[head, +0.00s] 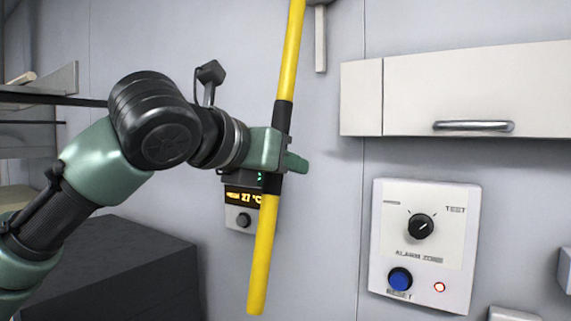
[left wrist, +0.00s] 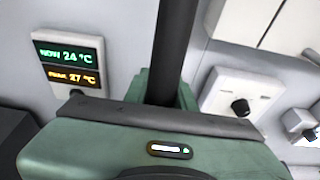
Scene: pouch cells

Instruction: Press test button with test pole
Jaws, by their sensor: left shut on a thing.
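My left gripper (head: 282,157) is shut on the black grip section of the test pole (head: 264,255), a long yellow rod. The pole is tilted, its lower end left of its upper part, which runs out of the top of the head view. In the left wrist view the pole's dark section (left wrist: 174,50) rises between the fingers. The white alarm zone panel (head: 382,240) is on the wall to the right, apart from the pole. It has a black knob (head: 421,227) near a TEST label, a blue RESET button (head: 400,279) and a lit red lamp (head: 439,287). I see no separate button marked TEST.
A temperature display (head: 240,205) is on the wall behind the pole; it also shows in the left wrist view (left wrist: 70,62). A white cabinet (head: 470,95) with a metal handle hangs above the panel. A dark block (head: 120,270) stands at lower left.

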